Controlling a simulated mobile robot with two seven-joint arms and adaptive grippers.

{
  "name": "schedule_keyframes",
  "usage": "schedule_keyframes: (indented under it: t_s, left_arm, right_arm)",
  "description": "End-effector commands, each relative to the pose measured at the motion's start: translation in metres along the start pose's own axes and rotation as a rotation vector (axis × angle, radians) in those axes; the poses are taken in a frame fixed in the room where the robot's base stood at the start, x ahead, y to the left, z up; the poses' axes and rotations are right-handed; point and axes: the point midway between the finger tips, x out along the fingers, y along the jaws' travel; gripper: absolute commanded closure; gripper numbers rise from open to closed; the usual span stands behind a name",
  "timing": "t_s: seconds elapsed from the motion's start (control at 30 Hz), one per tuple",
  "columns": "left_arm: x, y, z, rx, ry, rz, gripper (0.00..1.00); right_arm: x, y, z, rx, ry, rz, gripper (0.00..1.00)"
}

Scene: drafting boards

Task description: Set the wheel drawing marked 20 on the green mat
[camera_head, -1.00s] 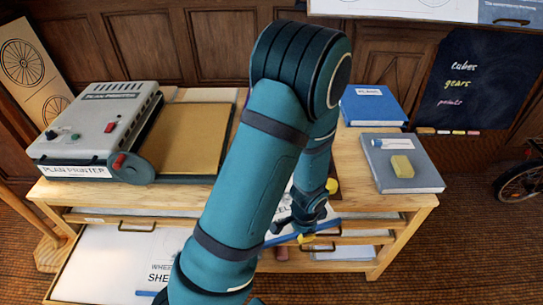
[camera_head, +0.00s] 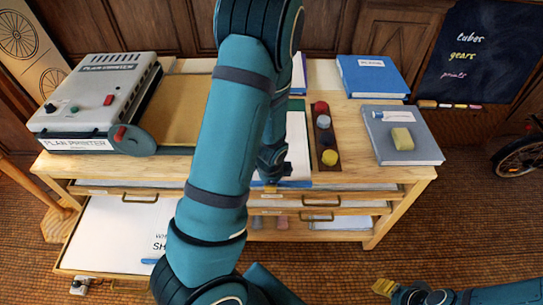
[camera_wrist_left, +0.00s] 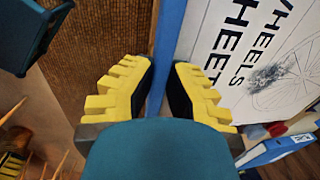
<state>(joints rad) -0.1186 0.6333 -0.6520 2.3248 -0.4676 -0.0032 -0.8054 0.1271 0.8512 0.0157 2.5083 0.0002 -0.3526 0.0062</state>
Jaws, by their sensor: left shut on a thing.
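My left gripper (camera_head: 272,165) is over the front part of the desk top, mostly behind its own arm. In the left wrist view its yellow fingers (camera_wrist_left: 160,95) are shut on the blue edge strip (camera_wrist_left: 168,45) of a white sheet (camera_wrist_left: 213,42). The sheet reads "WHEELS SHEET" and shows part of a spoked wheel; its number is out of view. The sheet also shows in the head view (camera_head: 298,150), beside the arm; I cannot tell whether it touches the desk. A thin green patch (camera_head: 297,104) behind it may be the mat. My right gripper (camera_head: 385,288) is low at the right, away from the desk.
The plan printer (camera_head: 95,105) stands on the left of the desk. A strip with red, grey and yellow pieces (camera_head: 323,140) is right of the sheet. A blue book (camera_head: 372,75) and grey board (camera_head: 410,150) stand further right. An open drawer (camera_head: 105,235) juts out at lower left.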

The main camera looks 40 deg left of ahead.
Motion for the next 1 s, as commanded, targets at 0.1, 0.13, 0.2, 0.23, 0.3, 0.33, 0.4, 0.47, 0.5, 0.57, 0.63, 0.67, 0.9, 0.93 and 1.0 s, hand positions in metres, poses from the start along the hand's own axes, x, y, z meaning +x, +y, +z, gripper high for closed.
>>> schedule_keyframes:
  t_s: [0.1,0.13,0.2,0.23,0.3,0.33,0.4,0.47,0.5,0.57,0.63,0.67,0.9,0.93,1.0]
  left_arm:
    - [0.005,-0.029,0.001,-0.006,0.002,-0.003,1.0]
    - [0.006,-0.037,0.001,-0.006,0.001,-0.003,1.0]
    - [0.008,-0.053,0.001,-0.007,0.002,-0.003,1.0]
    - [0.01,-0.06,0.001,-0.006,0.001,-0.003,1.0]
    - [0.012,-0.074,0.001,-0.004,0.0,-0.002,1.0]
    - [0.013,-0.08,0.001,-0.004,0.001,-0.002,1.0]
    - [0.014,-0.09,0.001,-0.003,0.001,-0.001,1.0]
    - [0.015,-0.096,0.0,-0.002,0.0,-0.001,1.0]
    - [0.015,-0.098,0.0,-0.002,0.0,0.0,1.0]
    - [0.016,-0.101,0.0,-0.001,0.0,-0.001,1.0]
    - [0.016,-0.104,0.0,0.0,0.0,-0.001,1.0]
    - [0.017,-0.106,0.0,0.0,0.0,0.0,1.0]
    - [0.048,-0.105,0.0,0.001,-0.001,0.004,1.0]
    - [0.051,-0.104,0.0,0.001,-0.001,0.002,1.0]
    - [0.053,-0.104,0.0,0.001,0.0,0.001,1.0]
  right_arm:
    - [0.001,0.0,0.0,0.0,-0.001,0.0,0.53]
    - [0.001,0.0,0.0,0.0,-0.001,0.0,0.53]
    - [0.001,0.001,0.001,0.0,-0.001,0.0,0.53]
    - [0.001,0.001,0.001,0.0,-0.001,0.0,0.53]
    - [0.002,0.001,0.001,0.0,-0.002,0.0,0.53]
    - [0.002,0.001,0.001,0.0,-0.002,0.0,0.53]
    - [0.002,0.001,0.001,0.0,-0.002,0.0,0.53]
    - [0.002,0.001,0.001,0.0,-0.002,0.0,0.53]
    - [0.002,0.001,0.001,0.0,-0.003,0.0,0.53]
    - [0.002,0.001,0.001,0.0,-0.003,0.0,0.53]
    - [0.003,0.001,0.001,0.0,-0.003,0.0,0.53]
    - [0.003,0.001,0.001,0.0,-0.003,0.0,0.53]
    - [0.009,0.004,0.004,-0.002,-0.008,-0.001,0.53]
    - [0.01,0.004,0.004,-0.002,-0.009,-0.001,0.53]
    - [0.01,0.004,0.004,-0.003,-0.01,-0.001,0.53]
